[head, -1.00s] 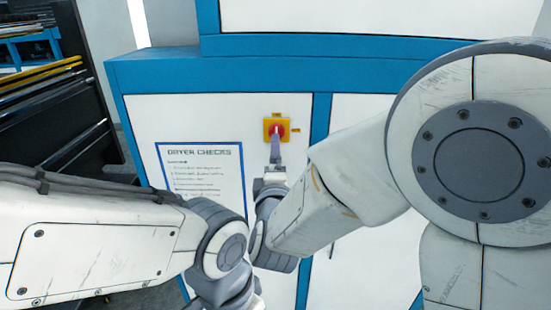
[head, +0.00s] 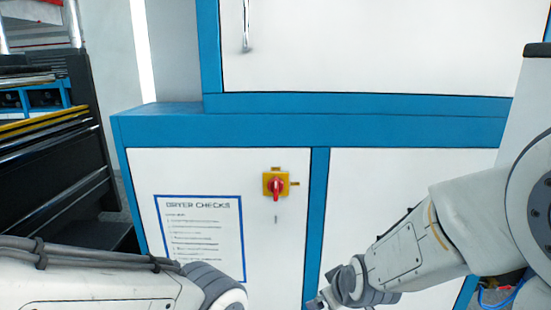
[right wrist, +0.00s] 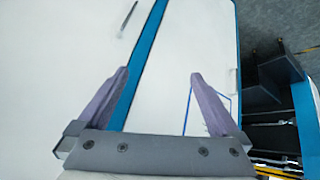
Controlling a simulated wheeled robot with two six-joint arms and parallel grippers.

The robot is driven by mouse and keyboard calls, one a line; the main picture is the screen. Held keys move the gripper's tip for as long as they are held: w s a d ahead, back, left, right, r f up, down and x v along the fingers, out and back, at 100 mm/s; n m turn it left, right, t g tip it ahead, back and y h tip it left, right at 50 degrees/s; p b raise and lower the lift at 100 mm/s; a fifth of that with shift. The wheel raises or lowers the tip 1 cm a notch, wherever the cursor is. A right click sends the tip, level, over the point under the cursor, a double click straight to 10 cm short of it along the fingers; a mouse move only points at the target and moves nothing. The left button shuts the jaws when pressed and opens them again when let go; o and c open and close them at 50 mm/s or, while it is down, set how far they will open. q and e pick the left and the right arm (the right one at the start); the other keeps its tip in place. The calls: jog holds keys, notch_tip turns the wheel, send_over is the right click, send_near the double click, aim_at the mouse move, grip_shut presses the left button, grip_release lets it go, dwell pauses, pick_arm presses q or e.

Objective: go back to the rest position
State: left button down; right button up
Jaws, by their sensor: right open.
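The red rotary switch (head: 275,184) on its yellow plate is on the white cabinet door in the head view, its handle standing about vertical. Nothing touches it. My right arm is at the lower right of the head view, away from the switch; its gripper is mostly below the picture edge there. In the right wrist view my right gripper (right wrist: 156,92) is open and empty, its two fingers wide apart in front of the cabinet doors. My left arm comes in at the lower left of the head view, and its gripper is out of the picture.
The blue-framed cabinet (head: 320,131) fills the middle. A "Dryer Checks" sheet (head: 202,240) is on its left door. A black rack (head: 45,150) with yellow-edged shelves stands at the left. Free space lies between my arms.

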jog(key=s+d+f+m+g+h, duration=0.1)
jog(key=s+d+f+m+g, duration=0.25)
jog(key=s+d+m, duration=0.45)
jog(key=s+a+f+n+g+b, duration=0.2)
jog(key=s+a+n+b, duration=0.6)
jog(key=s+a, duration=0.6)
jog(key=shift+s+a+f+n+g+y+b, duration=0.15)
jog(key=shift+s+a+n+g+y+b, duration=0.2)
jog(key=shift+n+g, duration=0.4)
jog(key=shift+w+a, duration=0.1)
